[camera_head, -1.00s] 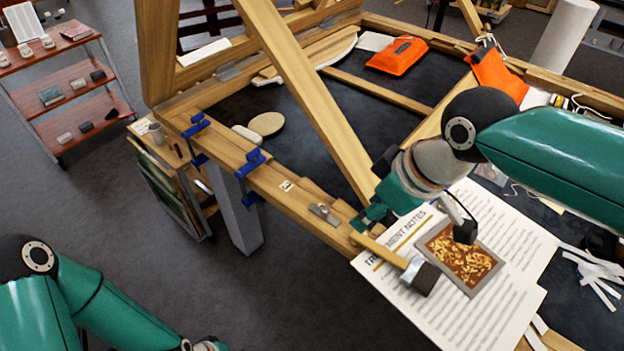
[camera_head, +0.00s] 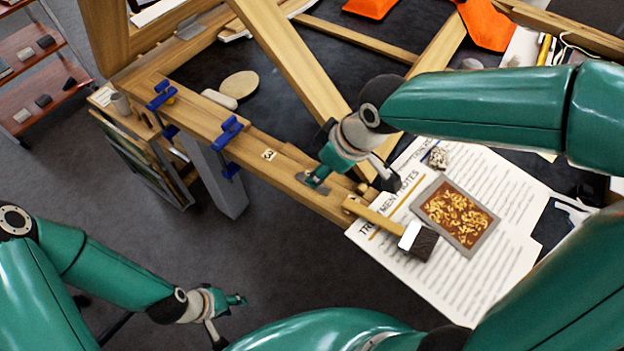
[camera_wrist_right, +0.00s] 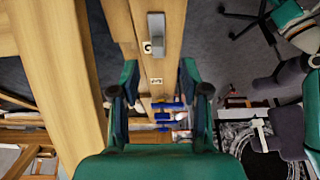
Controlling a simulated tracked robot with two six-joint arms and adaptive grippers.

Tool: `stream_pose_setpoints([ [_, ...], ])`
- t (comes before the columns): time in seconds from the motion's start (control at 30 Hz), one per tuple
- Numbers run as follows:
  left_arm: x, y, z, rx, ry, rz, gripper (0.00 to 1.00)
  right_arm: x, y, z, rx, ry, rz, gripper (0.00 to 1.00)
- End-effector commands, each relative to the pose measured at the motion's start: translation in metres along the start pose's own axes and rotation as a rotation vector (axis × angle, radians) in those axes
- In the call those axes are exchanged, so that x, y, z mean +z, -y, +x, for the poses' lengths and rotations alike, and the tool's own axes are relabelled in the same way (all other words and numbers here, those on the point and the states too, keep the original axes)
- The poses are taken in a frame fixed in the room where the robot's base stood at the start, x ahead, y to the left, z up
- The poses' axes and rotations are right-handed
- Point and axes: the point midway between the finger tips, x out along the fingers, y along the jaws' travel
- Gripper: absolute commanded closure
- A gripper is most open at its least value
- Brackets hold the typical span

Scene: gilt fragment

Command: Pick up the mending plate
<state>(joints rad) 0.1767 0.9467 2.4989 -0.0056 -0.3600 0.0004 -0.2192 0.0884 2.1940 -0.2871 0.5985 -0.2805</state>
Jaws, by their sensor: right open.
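The mending plate looks to be the small grey metal piece (camera_wrist_right: 156,28) on the wooden beam (camera_wrist_right: 158,60), at the top of the right wrist view. Whether a finger touches the beam cannot be told. My left gripper (camera_head: 237,299) is low over the floor, away from the bench; its finger gap is too small to read.
Blue clamps (camera_head: 228,131) sit on the beam. A brush (camera_head: 418,240) and a gilt fragment (camera_head: 457,214) lie on the printed notes (camera_head: 465,285). A diagonal wooden bar (camera_head: 290,55) rises just behind the right gripper. Open floor lies to the front left.

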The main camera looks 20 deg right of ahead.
Motion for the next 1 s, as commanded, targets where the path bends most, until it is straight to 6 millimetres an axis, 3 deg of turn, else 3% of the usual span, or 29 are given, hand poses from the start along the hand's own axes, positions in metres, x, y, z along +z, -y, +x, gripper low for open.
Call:
stream_pose_setpoints([
  [0.17, 0.0, 0.0, -0.001, 0.0, 0.0, 0.0, 0.6, 0.0, 0.0, 0.009, -0.001, 0.001, 0.0, 0.54],
  [0.5, 0.0, -0.002, -0.005, 0.0, 0.0, 0.0, 0.6, -0.001, -0.004, 0.053, -0.002, 0.002, -0.001, 0.54],
  [0.8, 0.0, -0.002, -0.005, 0.0, 0.0, 0.0, 0.6, -0.002, -0.004, 0.057, -0.001, -0.001, -0.002, 0.54],
  [1.0, 0.0, -0.002, -0.005, 0.0, 0.0, 0.0, 0.6, -0.002, -0.004, 0.057, -0.001, -0.001, -0.002, 0.88],
])
